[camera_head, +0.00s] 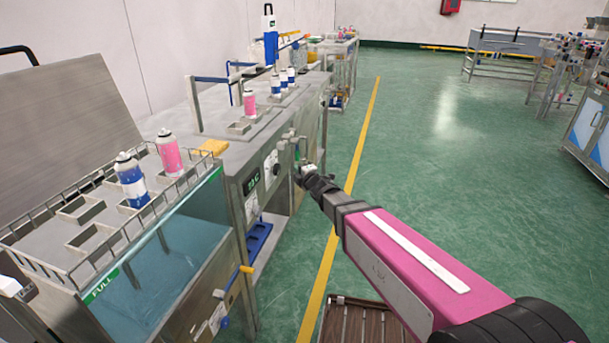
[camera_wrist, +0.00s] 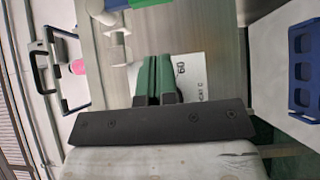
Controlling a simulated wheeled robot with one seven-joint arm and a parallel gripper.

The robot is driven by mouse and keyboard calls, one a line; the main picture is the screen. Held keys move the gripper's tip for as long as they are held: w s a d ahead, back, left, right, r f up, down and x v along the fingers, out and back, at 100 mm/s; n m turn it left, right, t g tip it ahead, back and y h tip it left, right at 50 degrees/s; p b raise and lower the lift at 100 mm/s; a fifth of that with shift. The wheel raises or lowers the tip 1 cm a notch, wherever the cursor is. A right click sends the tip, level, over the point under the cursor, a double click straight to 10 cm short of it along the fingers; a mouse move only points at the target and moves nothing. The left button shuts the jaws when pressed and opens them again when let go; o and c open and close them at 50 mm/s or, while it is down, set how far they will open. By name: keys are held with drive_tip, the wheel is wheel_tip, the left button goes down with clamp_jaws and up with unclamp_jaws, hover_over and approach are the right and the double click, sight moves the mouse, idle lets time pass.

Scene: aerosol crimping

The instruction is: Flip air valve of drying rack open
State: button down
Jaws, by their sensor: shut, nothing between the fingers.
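My gripper (camera_head: 301,172) is at the front face of the steel bench unit (camera_head: 233,160), near its far front corner. In the wrist view its two green fingers (camera_wrist: 156,78) are shut together with nothing between them. They are in front of a white label (camera_wrist: 190,92) with "60" and "HEAT" on it. White round fittings (camera_wrist: 118,35) stick out of the panel just beyond the fingertips, with a green piece at the top edge. These look like the air valve, but its handle position cannot be told. In the head view the small fittings (camera_head: 291,140) sit just above my gripper, partly hidden.
A water tank (camera_head: 160,275) marked FULL, with a yellow-handled valve (camera_head: 246,269), stands at the near left. Spray cans, one pink (camera_head: 249,103), stand on the bench. A blue tray (camera_head: 259,241) is on a lower shelf. Open green floor (camera_head: 440,150) lies to the right.

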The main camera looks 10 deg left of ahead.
sight(296, 157)
drive_tip(key=w+a, duration=0.1)
drive_tip(key=w, duration=0.5)
drive_tip(key=shift+a, duration=0.3)
drive_tip(key=shift+w, duration=0.3)
drive_tip(key=w+r+n+g+y, duration=0.1)
drive_tip(key=w+n+g+y, duration=0.3)
drive_tip(key=n+y, duration=0.3)
drive_tip(key=w+r+n+g+y, duration=0.2)
drive_tip(key=w+n+g+y, duration=0.3)
drive_tip(key=n, duration=1.2)
drive_tip(key=y, duration=0.2)
drive_tip(key=shift+w+d+r+n+y, duration=0.3)
drive_tip(key=shift+w+d+y, duration=0.1)
drive_tip(key=shift+w+r, duration=0.1)
drive_tip(key=shift+r, duration=0.1)
